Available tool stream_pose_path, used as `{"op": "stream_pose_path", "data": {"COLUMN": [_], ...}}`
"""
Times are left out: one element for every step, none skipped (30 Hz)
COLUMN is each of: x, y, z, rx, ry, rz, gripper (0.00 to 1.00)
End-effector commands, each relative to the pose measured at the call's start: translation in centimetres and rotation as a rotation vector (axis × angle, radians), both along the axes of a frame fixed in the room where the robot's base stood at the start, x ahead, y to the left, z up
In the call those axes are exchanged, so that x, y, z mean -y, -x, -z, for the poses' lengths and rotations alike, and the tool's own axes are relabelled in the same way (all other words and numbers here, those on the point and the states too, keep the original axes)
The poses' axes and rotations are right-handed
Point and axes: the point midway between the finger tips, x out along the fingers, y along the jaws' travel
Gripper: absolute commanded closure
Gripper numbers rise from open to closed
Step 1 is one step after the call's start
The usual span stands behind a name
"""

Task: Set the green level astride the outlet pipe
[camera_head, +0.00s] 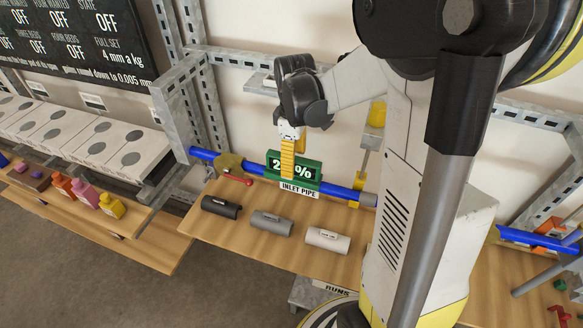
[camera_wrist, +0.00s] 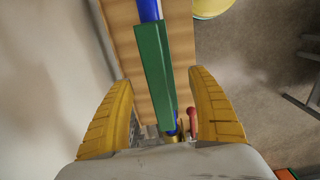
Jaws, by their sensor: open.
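The green level (camera_head: 309,170) sits on the blue inlet pipe (camera_head: 258,168), above its "INLET PIPE" label; its face shows a percent reading partly hidden by a finger. In the wrist view the level (camera_wrist: 153,75) lies lengthwise along the pipe (camera_wrist: 149,11). My gripper (camera_head: 287,176) is over the level from above. In the wrist view its yellow fingers (camera_wrist: 160,80) are open, one on each side of the level, with gaps visible. Another blue pipe (camera_head: 530,238) shows at the right edge; I cannot read any label there.
A red-handled valve (camera_head: 235,178) is on the inlet pipe left of the level. Black (camera_head: 220,207), grey (camera_head: 270,222) and white (camera_head: 327,240) cylinders lie on the wooden shelf below. A yellow bracket (camera_head: 360,182) stands right of the level. My arm hides part of the cart.

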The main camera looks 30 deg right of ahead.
Motion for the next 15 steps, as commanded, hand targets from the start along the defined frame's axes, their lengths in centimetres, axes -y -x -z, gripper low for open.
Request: {"op": "stream_pose_path", "data": {"x": [0.0, 0.0, 0.0, 0.0, 0.0, 0.0, 0.0, 0.0, 0.0, 0.0, 0.0, 0.0, 0.0, 0.0, 0.0], "y": [-0.1, -0.1, -0.2, -0.2, -0.2, -0.2, -0.2, -0.2, -0.2, -0.2, -0.2, -0.2, -0.2, -0.2, -0.2], "z": [0.9, 1.4, 2.1, 2.6, 3.1, 3.6, 4.0, 4.2, 4.5, 4.6, 4.7, 4.7, 4.6, 4.6, 4.6], "rx": [0.0, 0.0, 0.0, 0.0, 0.0, 0.0, 0.0, 0.0, 0.0, 0.001, 0.001, 0.001, 0.001, 0.001, 0.001], "ry": [0.0, 0.0, 0.0, 0.0, 0.0, 0.0, 0.0, 0.0, 0.0, 0.001, 0.001, 0.001, 0.001, 0.001, 0.001], "rz": [0.0, 0.0, 0.0, 0.0, 0.0, 0.0, 0.0, 0.0, 0.0, 0.0, 0.0, 0.0, 0.0, 0.0, 0.0], "gripper": [0.32, 0.32, 0.32, 0.32, 0.32, 0.32, 0.32, 0.32, 0.32, 0.32, 0.32, 0.32, 0.32, 0.32, 0.32]}}
